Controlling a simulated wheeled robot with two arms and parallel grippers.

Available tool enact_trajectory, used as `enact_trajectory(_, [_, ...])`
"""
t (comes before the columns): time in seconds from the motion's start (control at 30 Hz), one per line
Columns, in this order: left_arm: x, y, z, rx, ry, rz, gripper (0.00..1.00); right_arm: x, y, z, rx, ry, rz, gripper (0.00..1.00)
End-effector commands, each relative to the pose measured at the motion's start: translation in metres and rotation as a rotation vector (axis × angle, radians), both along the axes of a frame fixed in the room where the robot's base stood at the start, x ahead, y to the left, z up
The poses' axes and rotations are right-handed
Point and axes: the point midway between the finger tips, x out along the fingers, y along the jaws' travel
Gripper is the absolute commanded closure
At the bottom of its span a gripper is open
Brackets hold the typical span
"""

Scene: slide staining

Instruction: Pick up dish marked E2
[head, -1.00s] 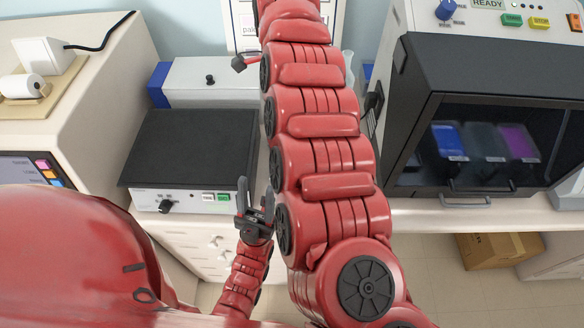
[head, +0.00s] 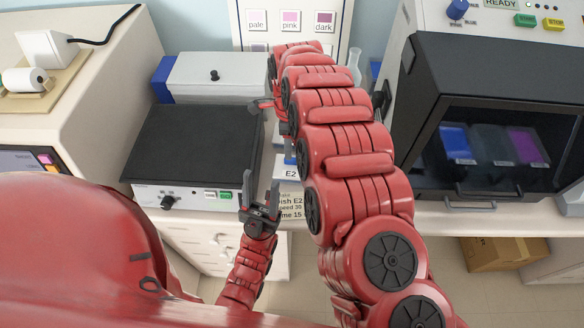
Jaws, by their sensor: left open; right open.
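An "E2" label (head: 291,173) shows on a small white and blue item between the flat black-topped device and my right arm. My arm hides part of this item, so its full shape cannot be told. A printed card (head: 290,206) below it also names dish E2. My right gripper (head: 268,116) is open, beyond and above the label, near the device's back right corner, and partly hidden by its own arm. My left gripper (head: 259,187) is open and empty, fingers up, just left of the card at the device's front right corner.
The black-topped device (head: 192,145) stands left of the label. A white box with a blue end (head: 215,80) is behind it. A dark-windowed machine (head: 490,150) holding coloured containers is at right. A pale, pink, dark chart (head: 290,20) and glassware (head: 354,62) are at the back.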

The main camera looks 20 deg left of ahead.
Motion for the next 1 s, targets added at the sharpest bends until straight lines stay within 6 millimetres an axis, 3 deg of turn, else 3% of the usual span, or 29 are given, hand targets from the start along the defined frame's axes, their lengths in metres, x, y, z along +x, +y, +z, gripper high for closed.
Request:
enact_trajectory(0.27, [0.0,0.0,0.016,0.0,0.001,0.0,0.5,-0.001,-0.003,-0.014,-0.004,0.002,0.001,0.45])
enact_trajectory(0.4, [0.0,0.0,0.03,0.0,0.001,0.0,0.5,-0.001,-0.006,-0.031,-0.006,0.005,0.0,0.45])
enact_trajectory(0.6, [0.0,0.0,0.035,0.0,0.001,0.0,0.5,0.001,-0.005,-0.05,-0.002,0.001,-0.001,0.45])
enact_trajectory(0.97, [0.0,0.0,0.035,0.0,0.001,0.0,0.5,0.0,-0.004,-0.056,0.0,0.001,0.001,0.45])
enact_trajectory(1.0, [0.0,0.0,0.035,0.0,0.001,0.0,0.5,0.0,-0.004,-0.056,0.0,0.001,0.001,0.52])
